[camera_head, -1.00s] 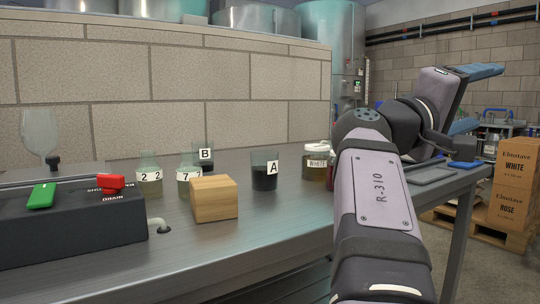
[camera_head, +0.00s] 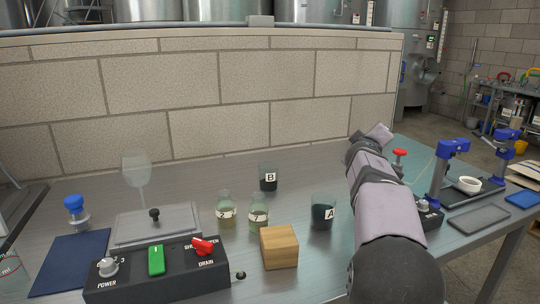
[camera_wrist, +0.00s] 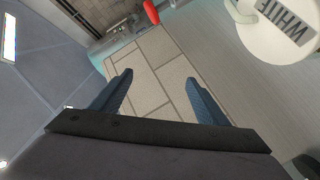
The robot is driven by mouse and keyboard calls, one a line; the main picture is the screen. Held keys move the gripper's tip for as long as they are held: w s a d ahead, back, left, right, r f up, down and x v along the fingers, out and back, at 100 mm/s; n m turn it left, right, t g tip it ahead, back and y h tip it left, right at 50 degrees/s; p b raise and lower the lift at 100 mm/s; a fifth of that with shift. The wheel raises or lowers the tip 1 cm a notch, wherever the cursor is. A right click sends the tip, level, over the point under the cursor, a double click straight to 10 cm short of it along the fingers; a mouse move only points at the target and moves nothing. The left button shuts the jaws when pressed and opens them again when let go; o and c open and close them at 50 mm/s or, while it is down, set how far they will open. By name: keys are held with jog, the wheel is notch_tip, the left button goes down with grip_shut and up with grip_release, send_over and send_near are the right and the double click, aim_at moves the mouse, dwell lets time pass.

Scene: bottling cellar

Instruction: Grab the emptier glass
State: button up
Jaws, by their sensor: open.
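Glass A (camera_head: 322,216) stands on the steel bench right of a wooden block, with dark liquid filling much of it. Glass B (camera_head: 268,182) stands farther back, near the wall, with dark liquid only in its lower part; it looks the emptier. Both are upright and apart from my arm. My gripper (camera_wrist: 155,100) shows in the wrist view with its two blue fingers spread and nothing between them. Neither lettered glass shows in the wrist view. In the head view my arm hides the fingers.
The wooden block (camera_head: 279,246) stands in front of the glasses. Two small labelled bottles (camera_head: 225,211) stand left of it. A control box (camera_head: 157,270) is at front left. An empty goblet (camera_head: 136,171) stands left.

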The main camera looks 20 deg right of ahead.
jog(key=w+a+f+t+y+p, duration=0.2)
jog(key=w+a+y+p, duration=0.5)
jog(key=w+a+p, duration=0.4)
jog(key=y+p, duration=0.5)
jog(key=p, duration=0.7)
send_over(269, 177)
jog(key=w, duration=0.3)
jog(key=f, duration=0.2)
jog(key=shift+w+d+f+y+b, duration=0.1)
jog(key=shift+d+f+y+b, duration=0.1)
jog(key=shift+f, duration=0.65)
jog(key=shift+w+d+f+y+b, duration=0.1)
jog(key=shift+d+f+b, duration=0.1)
jog(key=shift+f, duration=0.65)
jog(key=shift+f, duration=0.1)
notch_tip(269, 177, down, 3)
jog(key=shift+x, duration=1.55)
jog(key=shift+f, duration=0.15)
jog(key=shift+c, duration=0.4)
jog(key=c, duration=1.1)
